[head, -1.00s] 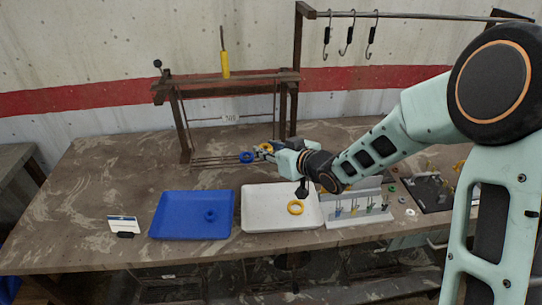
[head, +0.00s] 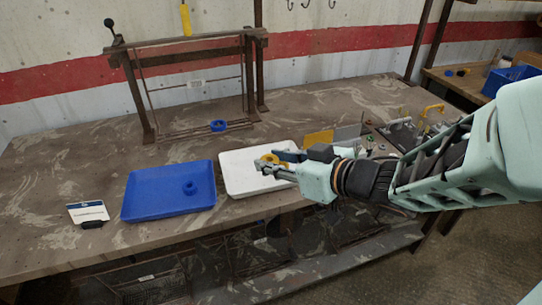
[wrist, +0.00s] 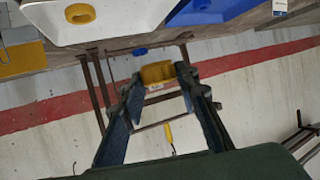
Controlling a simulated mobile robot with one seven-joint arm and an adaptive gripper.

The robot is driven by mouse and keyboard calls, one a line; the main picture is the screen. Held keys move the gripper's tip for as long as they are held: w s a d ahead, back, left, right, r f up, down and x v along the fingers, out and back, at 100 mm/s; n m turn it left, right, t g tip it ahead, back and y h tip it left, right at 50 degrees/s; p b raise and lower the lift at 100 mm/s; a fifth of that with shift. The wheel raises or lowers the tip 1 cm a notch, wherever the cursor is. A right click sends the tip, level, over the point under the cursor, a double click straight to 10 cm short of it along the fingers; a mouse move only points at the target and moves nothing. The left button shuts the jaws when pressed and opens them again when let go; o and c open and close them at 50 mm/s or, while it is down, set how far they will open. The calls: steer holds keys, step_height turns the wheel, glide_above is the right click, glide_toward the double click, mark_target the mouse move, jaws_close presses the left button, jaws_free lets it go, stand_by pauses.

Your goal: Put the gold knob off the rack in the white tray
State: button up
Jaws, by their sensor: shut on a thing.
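My gripper (head: 274,168) is shut on the gold knob (wrist: 157,73), which sits between the fingertips in the wrist view. In the head view the gripper is over the white tray (head: 232,180), partly covering it. The height above the tray is hard to judge. A yellow ring (wrist: 80,13) lies in the white tray, seen in the wrist view. The dark rack (head: 190,75) stands behind. A blue ring (head: 218,125) is on its low front rails, and it also shows in the wrist view (wrist: 140,51).
A blue tray (head: 140,200) with a small blue piece (head: 190,187) lies left of the white tray. A small sign (head: 88,212) stands at far left. Stands and small parts (head: 400,125) crowd the table to the right. Bare table lies between trays and rack.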

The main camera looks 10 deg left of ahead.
mark_target(250, 178)
steer(key=shift+s+d+f, duration=0.1)
steer(key=shift+s+f, duration=0.2)
steer(key=shift+w+a+p, duration=0.25)
steer(key=shift+a+p, duration=0.05)
steer(key=shift+p, duration=0.15)
steer(key=w+a+f, duration=0.1)
steer(key=w, duration=0.1)
steer(key=w+a+f+b, duration=0.1)
steer(key=w+a+f, duration=0.1)
steer(key=w+a+f+b, duration=0.1)
steer(key=w+a, duration=0.1)
steer(key=shift+w+a+f, duration=0.2)
steer(key=shift+f, duration=0.1)
steer(key=w+f, duration=0.1)
steer(key=w+a+f+b, duration=0.1)
steer(key=f, duration=0.1)
steer(key=w+a+f+b, duration=0.1)
steer(key=shift+a+f, duration=0.2)
steer(key=shift+f, duration=0.05)
steer(key=shift+w+a+f+b, duration=0.1)
steer(key=shift+w+f+b, duration=0.1)
steer(key=shift+b, duration=0.15)
steer(key=shift+w+a+f+b, duration=0.15)
steer(key=shift+f+b, duration=0.4)
steer(key=shift+f, duration=1.2)
